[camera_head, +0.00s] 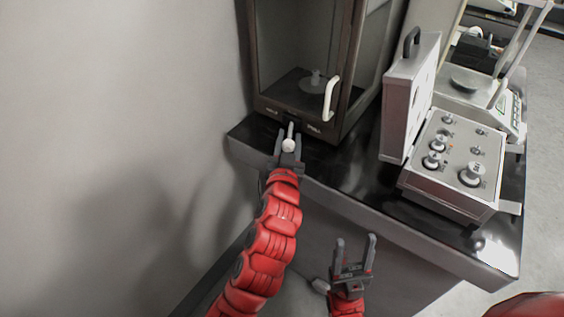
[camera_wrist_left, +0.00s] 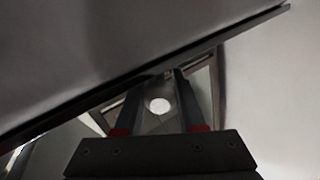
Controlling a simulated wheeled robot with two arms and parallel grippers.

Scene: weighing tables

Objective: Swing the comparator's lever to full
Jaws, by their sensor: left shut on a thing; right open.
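The comparator (camera_head: 350,75) is a dark-framed glass cabinet at the back left of the black-topped table, with a white door handle (camera_head: 330,98) on its front. A lever with a pale round knob (camera_head: 289,145) is at the comparator's lower front left. My left gripper (camera_head: 288,143) is shut on the lever at this knob. The knob (camera_wrist_left: 158,105) also shows between the fingers of my left gripper (camera_wrist_left: 158,95) in the left wrist view. The lever's lower part is hidden by the gripper. My right gripper (camera_head: 355,247) is open and empty, low in front of the table.
An open metal case (camera_head: 455,165) with several knobbed weights stands on the table (camera_head: 345,170) to the right, its lid upright. A balance (camera_head: 478,98) stands behind it. A pale wall (camera_head: 120,120) rises close on the left. The black tabletop before the comparator is clear.

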